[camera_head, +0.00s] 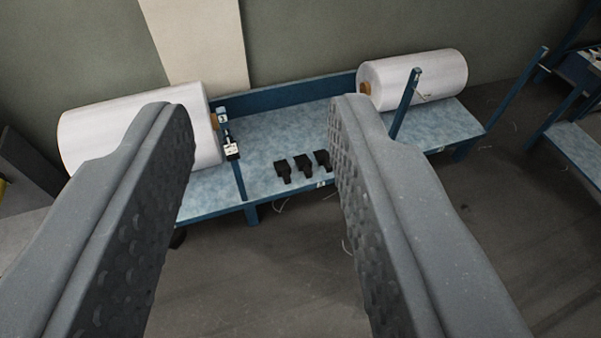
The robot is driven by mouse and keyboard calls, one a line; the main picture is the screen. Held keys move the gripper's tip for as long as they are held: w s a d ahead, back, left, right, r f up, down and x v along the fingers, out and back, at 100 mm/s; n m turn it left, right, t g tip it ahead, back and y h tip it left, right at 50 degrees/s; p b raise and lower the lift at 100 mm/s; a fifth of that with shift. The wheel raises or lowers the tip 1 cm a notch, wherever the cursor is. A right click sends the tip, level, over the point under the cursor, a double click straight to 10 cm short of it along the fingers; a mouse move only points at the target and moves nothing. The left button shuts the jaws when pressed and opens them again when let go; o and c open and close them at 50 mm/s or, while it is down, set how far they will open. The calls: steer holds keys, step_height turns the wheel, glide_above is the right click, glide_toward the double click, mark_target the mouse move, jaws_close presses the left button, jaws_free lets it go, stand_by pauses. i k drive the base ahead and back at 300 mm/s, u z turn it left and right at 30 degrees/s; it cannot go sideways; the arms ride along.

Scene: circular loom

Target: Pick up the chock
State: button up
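My gripper (256,118) is open and empty, with its two grey fingers wide apart in the foreground. Beyond it, three small black chocks stand in a row on a blue bench (262,150). The left chock (283,171), the middle chock (304,167) and the right chock (321,160) show between the fingers. The right finger partly covers the right chock. The gripper is well short of the chocks and touches none of them.
A large white roll (85,135) lies at the bench's left, partly behind the left finger. Another white roll (425,78) lies at the right, near an upright blue post (406,103). Another blue bench (570,155) stands far right. The dark floor (270,285) in front is mostly clear, with thin loose threads.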

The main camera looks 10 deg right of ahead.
mark_target(283, 169)
steer(key=z, duration=0.05)
steer(key=i, duration=0.9)
steer(key=z, duration=0.2)
